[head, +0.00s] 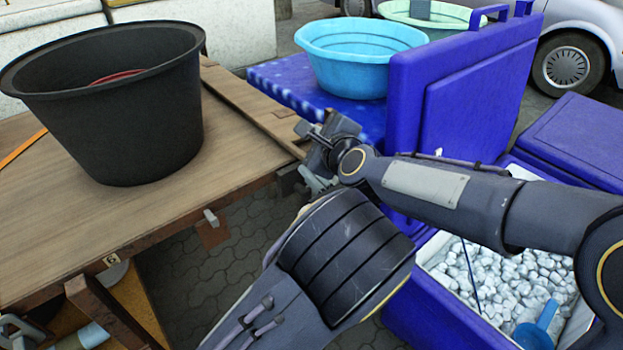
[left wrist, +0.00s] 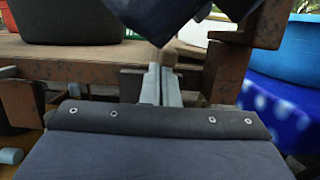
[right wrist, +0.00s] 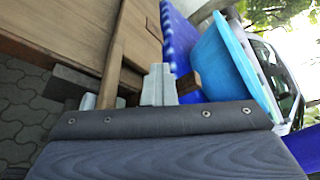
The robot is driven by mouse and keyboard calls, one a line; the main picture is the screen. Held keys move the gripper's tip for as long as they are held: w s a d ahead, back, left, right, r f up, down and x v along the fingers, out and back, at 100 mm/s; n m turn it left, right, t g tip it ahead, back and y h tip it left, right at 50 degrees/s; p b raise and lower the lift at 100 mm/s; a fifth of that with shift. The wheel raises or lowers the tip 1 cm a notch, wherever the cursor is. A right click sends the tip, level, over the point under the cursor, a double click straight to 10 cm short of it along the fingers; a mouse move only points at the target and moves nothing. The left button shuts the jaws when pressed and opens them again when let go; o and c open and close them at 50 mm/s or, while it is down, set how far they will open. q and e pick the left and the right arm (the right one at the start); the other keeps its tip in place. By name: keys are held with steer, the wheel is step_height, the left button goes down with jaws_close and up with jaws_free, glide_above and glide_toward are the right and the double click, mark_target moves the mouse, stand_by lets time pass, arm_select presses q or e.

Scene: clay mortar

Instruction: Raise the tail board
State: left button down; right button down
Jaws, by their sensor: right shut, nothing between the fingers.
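The wooden cart bed (head: 60,220) fills the left of the head view. A narrow brown board (head: 250,112) runs along its right end; I cannot tell whether this is the tail board or how it is hinged. My left gripper (head: 315,184) is at the bed's near right corner, mostly hidden behind my own arm. In the left wrist view its grey fingers (left wrist: 160,84) are together, beside a rusty brown upright (left wrist: 236,72). My right gripper (head: 318,140) is shut and empty beside the same corner. In the right wrist view its fingers (right wrist: 158,84) are close to the wooden end rail (right wrist: 116,48).
A black tub (head: 115,110) stands on the bed. A blue basin (head: 360,60) stands on a spotted blue cloth (head: 290,85) just right of the cart. An open blue cooler (head: 455,95) with ice (head: 500,275) is at the right. Paved ground shows below the cart.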

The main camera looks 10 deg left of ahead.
steer(key=c, duration=1.4)
jaws_free()
